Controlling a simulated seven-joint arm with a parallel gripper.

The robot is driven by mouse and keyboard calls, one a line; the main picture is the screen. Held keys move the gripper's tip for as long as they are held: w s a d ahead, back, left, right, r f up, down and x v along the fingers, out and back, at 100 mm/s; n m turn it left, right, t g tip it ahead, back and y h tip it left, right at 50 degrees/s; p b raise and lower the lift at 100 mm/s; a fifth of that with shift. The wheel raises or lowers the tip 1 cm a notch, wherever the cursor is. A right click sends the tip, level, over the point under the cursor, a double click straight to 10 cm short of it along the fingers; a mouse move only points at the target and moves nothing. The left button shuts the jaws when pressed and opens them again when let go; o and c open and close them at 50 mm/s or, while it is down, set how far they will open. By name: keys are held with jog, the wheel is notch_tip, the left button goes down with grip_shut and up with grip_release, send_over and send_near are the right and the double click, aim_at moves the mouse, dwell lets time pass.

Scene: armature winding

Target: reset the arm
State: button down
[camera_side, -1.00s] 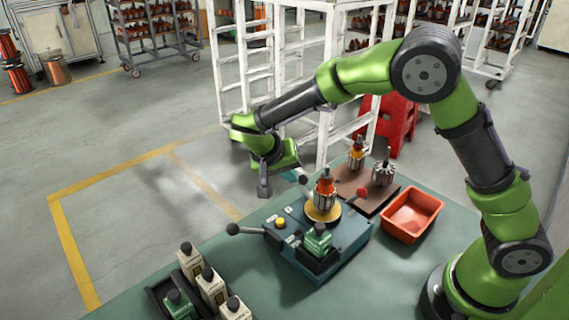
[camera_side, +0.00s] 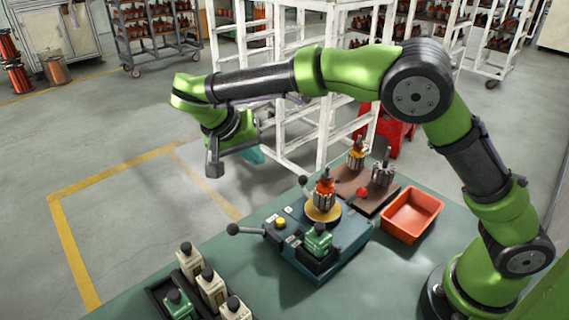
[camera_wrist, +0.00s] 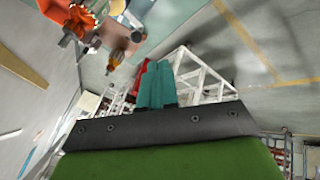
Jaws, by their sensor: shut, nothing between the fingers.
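My gripper (camera_side: 256,156) is raised beyond the far left edge of the table, clear of everything on it. Its teal fingers (camera_wrist: 156,84) are together and empty in the wrist view. An armature with orange windings (camera_side: 325,190) stands upright on the yellow disc of the blue winding machine (camera_side: 345,245). A green block with a dark knob (camera_side: 318,240) sits in the machine's front. Two more armatures (camera_side: 357,154) (camera_side: 382,172) stand on a brown board (camera_side: 350,186) behind it.
An empty orange-red bin (camera_side: 411,216) stands right of the machine. A black tray (camera_side: 160,292) holds several knobbed blocks at the table's front left. White racks (camera_side: 330,90) and a red stand (camera_side: 398,125) are behind the table.

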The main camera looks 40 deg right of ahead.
jog(key=shift+a+r, duration=0.15)
jog(key=shift+r, duration=0.1)
